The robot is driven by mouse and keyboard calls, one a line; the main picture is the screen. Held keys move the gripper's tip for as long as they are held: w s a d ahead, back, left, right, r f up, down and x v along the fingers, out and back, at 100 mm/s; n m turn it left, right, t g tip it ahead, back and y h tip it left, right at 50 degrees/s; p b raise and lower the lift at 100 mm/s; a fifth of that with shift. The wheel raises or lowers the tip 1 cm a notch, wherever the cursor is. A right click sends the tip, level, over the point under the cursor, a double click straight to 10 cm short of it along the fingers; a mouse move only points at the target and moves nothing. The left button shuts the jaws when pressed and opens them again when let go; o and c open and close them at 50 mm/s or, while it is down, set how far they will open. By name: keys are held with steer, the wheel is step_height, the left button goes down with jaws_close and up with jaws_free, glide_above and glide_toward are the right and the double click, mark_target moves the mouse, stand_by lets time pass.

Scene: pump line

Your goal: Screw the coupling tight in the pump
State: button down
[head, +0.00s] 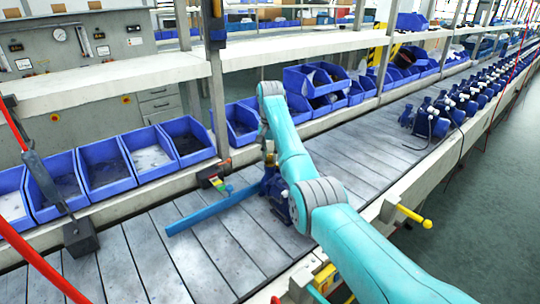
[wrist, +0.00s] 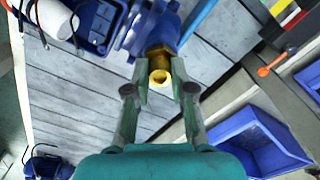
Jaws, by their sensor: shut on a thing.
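The brass coupling (wrist: 160,66) sits at the port of the blue pump (wrist: 148,27) in the wrist view. Its hollow round end faces my camera. My gripper (wrist: 163,84) has one finger on each side of the coupling and is shut on it. In the head view the pump (head: 276,190) stands on the grey slatted line, partly hidden behind my teal arm. My gripper (head: 268,153) is above the pump there, and the coupling is too small to make out clearly. How deep the coupling sits in the port cannot be told.
A long blue bar (head: 208,209) lies across the line left of the pump. Blue bins (head: 107,170) line the far side, under a white shelf (head: 100,85). Several more pumps (head: 430,122) stand farther along the line. A yellow-ended handle (head: 414,216) sticks out at the near edge.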

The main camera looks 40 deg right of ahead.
steer(key=m, duration=0.3)
steer(key=shift+m, duration=0.3)
steer(key=shift+m, duration=1.7)
steer(key=shift+m, duration=1.7)
steer(key=m, duration=0.3)
